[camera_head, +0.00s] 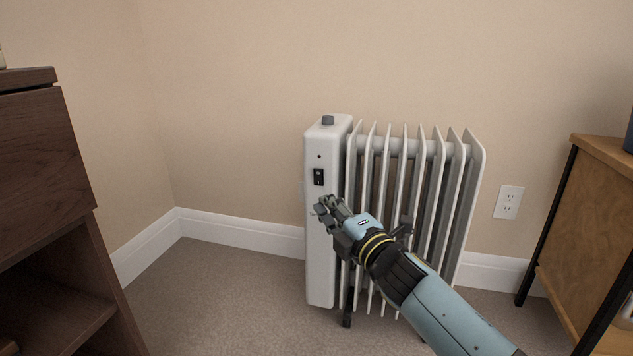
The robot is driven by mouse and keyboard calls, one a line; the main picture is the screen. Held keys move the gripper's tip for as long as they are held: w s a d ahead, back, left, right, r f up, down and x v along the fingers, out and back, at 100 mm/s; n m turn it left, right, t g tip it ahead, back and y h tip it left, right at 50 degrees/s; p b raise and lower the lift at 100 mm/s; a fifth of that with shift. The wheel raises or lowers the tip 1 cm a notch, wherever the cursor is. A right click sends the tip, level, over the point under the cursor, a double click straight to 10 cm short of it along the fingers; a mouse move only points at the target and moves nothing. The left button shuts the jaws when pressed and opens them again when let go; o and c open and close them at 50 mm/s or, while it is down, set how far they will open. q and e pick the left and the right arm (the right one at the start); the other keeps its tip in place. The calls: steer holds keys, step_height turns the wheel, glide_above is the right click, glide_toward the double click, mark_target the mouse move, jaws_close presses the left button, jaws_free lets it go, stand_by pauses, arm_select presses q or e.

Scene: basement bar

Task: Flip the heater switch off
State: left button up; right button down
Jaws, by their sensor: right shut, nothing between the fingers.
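A white oil-filled heater (322,255) with several upright fins stands on the carpet against the wall. On its front panel is a black rocker switch (318,177); its on or off position is too small to tell. A grey knob (327,119) sits on top of the panel. My right gripper (322,207) is shut and empty, in front of the panel a little below the switch. Whether its fingertips touch the panel, I cannot tell. The gripper and arm hide part of the fins. My left gripper is not in view.
A dark wood cabinet (42,160) stands at the left. A wooden cabinet with a black frame (585,225) stands at the right. A wall outlet (508,202) is right of the heater. Bare carpet (225,290) lies between the dark cabinet and the heater.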

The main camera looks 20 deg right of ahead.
mark_target(317, 180)
steer(key=x, duration=0.3)
steer(key=d+b+x, duration=0.1)
steer(key=x, duration=0.2)
steer(key=d+b+x, duration=0.1)
steer(key=x, duration=0.1)
steer(key=shift+w+a, duration=0.1)
steer(key=shift+w, duration=0.5)
steer(key=shift+w+d+r, duration=0.15)
steer(key=shift+w+d, duration=0.15)
steer(key=shift+w, duration=0.2)
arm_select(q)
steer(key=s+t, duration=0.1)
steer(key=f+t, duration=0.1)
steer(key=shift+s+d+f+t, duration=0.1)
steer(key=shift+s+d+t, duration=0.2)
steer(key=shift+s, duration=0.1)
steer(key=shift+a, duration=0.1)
